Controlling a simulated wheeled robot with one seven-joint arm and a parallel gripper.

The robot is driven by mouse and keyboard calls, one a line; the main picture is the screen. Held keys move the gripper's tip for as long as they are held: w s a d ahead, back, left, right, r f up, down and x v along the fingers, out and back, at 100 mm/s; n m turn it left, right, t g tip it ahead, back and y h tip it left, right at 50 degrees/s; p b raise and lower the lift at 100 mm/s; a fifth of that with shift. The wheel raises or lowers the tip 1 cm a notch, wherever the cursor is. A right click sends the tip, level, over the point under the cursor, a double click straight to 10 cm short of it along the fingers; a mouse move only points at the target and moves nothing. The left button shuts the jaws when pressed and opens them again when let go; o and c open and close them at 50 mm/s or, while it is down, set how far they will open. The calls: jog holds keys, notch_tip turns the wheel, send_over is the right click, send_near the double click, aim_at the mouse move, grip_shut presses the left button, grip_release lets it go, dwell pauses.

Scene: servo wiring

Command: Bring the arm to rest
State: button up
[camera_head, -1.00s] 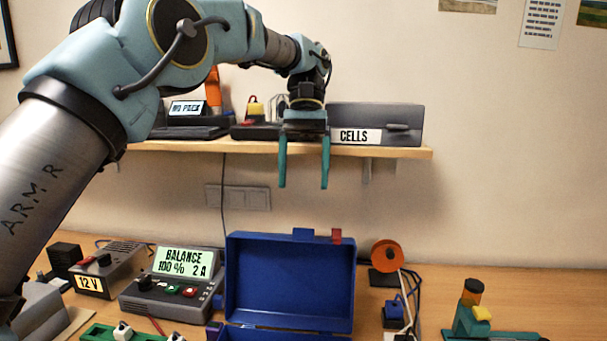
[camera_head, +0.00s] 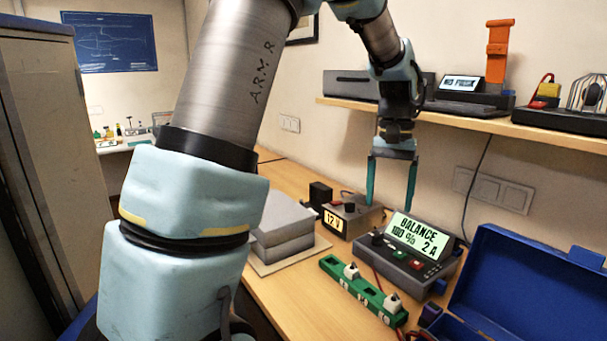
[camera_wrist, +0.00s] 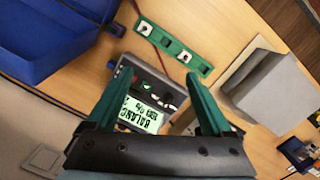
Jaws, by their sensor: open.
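My gripper (camera_head: 391,182) hangs from my bent arm with its two teal fingers pointing down, apart and with nothing between them. In the head view it shows above and behind the grey balance charger (camera_head: 410,262), whose screen reads "BALANCE 100 % 2 A". In the wrist view my gripper (camera_wrist: 152,95) shows both fingers spread, with the charger (camera_wrist: 140,105) between and beyond them. I cannot tell the exact height of the fingertips over the bench.
A 12 V supply (camera_head: 350,217), a green strip (camera_head: 362,291) with white plugs, a grey block (camera_head: 283,228) and an open blue case (camera_head: 510,275) stand on the bench. The shelf (camera_head: 470,120) with devices runs behind. A grey cabinet (camera_head: 60,190) stands left.

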jog(key=s+a+f+n+t, duration=0.1)
jog(key=s+a+f+n, duration=0.1)
jog(key=a, duration=1.1)
jog(key=s+a+f+n+t+b, duration=0.1)
jog(key=s+a+f, duration=0.3)
jog(key=a, duration=0.9)
notch_tip(320, 180, down, 4)
jog(key=shift+s+a+r+n+t+h, duration=0.2)
jog(key=shift+s+a+n+t+h, duration=0.15)
jog(key=shift+n, duration=0.45)
